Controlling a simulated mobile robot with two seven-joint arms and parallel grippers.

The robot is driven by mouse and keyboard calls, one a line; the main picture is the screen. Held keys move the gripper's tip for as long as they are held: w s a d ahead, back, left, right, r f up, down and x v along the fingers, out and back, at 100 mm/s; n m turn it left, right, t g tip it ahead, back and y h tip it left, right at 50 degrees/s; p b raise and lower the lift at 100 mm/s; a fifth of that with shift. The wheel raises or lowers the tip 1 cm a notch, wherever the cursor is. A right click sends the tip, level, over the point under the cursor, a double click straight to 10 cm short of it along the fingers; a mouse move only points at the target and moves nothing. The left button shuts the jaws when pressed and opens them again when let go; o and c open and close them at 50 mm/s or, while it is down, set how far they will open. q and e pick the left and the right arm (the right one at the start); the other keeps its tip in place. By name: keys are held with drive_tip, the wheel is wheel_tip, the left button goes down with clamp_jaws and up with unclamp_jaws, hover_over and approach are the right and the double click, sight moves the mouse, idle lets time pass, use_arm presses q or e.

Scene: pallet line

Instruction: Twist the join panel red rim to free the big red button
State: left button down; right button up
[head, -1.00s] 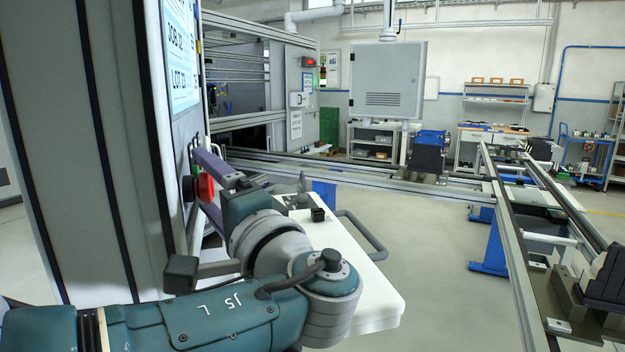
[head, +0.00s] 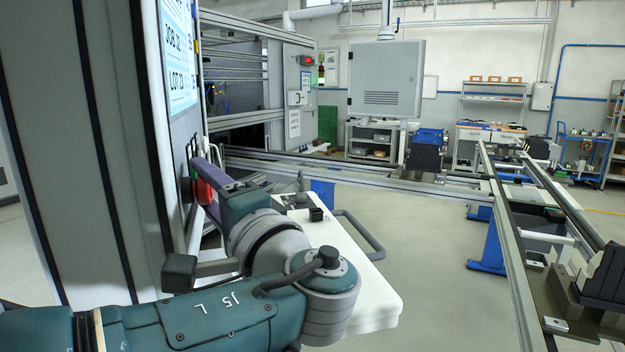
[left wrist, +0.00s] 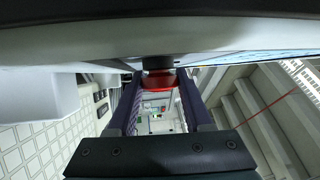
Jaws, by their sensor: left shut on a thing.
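The join panel (head: 182,130) is the tall cabinet face at the left in the head view, seen nearly edge-on. The big red button (head: 201,194) sticks out from it, low down; its red rim also shows in the left wrist view (left wrist: 159,79), on a dark base. My left gripper (head: 205,186) has its purple fingers on either side of the red button and is shut on it. The fingers hide part of the button in the head view. I cannot tell how far the rim is turned. My right gripper is not in view.
A white cart top (head: 345,285) with a dark handle stands below and right of my left arm. Conveyor rails (head: 515,250) run along the right. The floor between them is clear.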

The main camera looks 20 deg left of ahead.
use_arm(q)
drive_tip(key=m+g+h+p, duration=0.1)
drive_tip(key=h+p, duration=0.1)
drive_tip(key=p, duration=0.1)
drive_tip(key=g+h+p, duration=0.1)
drive_tip(key=p, duration=0.2)
drive_tip(key=shift+r+m+h, duration=0.3)
drive_tip(key=shift+m+h, duration=0.1)
drive_tip(key=shift+f+m+g+h+p, duration=0.1)
drive_tip(key=shift+m+g+h+p, duration=0.3)
drive_tip(key=shift+p, duration=0.75)
drive_tip(key=shift+f+h+p, duration=0.15)
drive_tip(key=shift+h+p, duration=0.15)
drive_tip(key=shift+p, duration=0.05)
drive_tip(key=shift+c, duration=1.5)
unclamp_jaws()
drive_tip(key=shift+d, duration=0.1)
